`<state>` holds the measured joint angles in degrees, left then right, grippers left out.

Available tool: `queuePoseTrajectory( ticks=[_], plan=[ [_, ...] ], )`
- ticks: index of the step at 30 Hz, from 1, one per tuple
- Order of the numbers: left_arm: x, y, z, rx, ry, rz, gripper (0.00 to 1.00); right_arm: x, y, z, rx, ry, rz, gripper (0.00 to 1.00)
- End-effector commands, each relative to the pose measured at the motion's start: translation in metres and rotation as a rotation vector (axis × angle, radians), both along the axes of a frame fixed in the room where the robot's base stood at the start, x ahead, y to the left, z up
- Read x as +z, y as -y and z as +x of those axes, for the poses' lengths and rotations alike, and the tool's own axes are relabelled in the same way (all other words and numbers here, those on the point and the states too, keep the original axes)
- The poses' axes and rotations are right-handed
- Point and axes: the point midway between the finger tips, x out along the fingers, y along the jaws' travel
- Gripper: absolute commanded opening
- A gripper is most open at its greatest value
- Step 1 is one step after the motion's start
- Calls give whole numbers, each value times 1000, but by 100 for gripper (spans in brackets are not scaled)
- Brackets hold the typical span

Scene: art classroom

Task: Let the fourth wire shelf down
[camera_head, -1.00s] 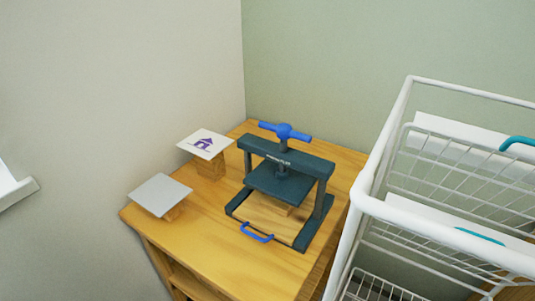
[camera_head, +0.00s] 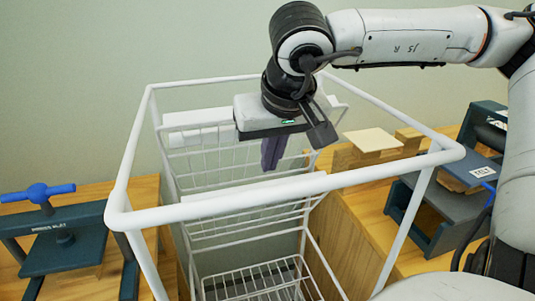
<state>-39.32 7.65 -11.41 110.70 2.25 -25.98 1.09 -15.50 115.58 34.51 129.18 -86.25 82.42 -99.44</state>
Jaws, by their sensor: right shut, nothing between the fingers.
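A white wire rack (camera_head: 135,165) stands in the middle of the head view. Inside it, a wire shelf (camera_head: 205,165) leans up steeply at the back, with a white strip (camera_head: 195,118) along its top edge. Another wire shelf (camera_head: 235,225) shows below it, and a lower one (camera_head: 260,282) lies about flat. I cannot tell which of them is the fourth. My right gripper (camera_head: 272,155) points down inside the rack's top frame, in front of the leaning shelf. Its dark fingers are shut and empty, and it hides part of that shelf. My left gripper is not in view.
A dark press with a blue handle (camera_head: 38,193) stands on a wooden table at left. At right, another wooden table holds a pale square plate (camera_head: 373,140) and a second dark press (camera_head: 440,205). The rack's top rails surround my right gripper.

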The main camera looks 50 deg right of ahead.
Motion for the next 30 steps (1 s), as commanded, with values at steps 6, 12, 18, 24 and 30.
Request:
queuePoseTrajectory(
  ticks=[6, 12, 18, 24, 30],
  plan=[
    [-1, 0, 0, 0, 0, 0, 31, -36, 8, 14, -3, -4, 4, 0],
    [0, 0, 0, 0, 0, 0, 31, -53, 12, 22, -2, -1, 3, 0],
    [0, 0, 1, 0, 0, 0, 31, -55, 13, 24, -1, 2, 4, 0],
    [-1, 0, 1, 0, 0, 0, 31, -55, 13, 24, -1, 2, 4, 0],
    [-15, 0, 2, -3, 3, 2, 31, -68, 5, 18, 2, 3, 2, 0]
  ],
)
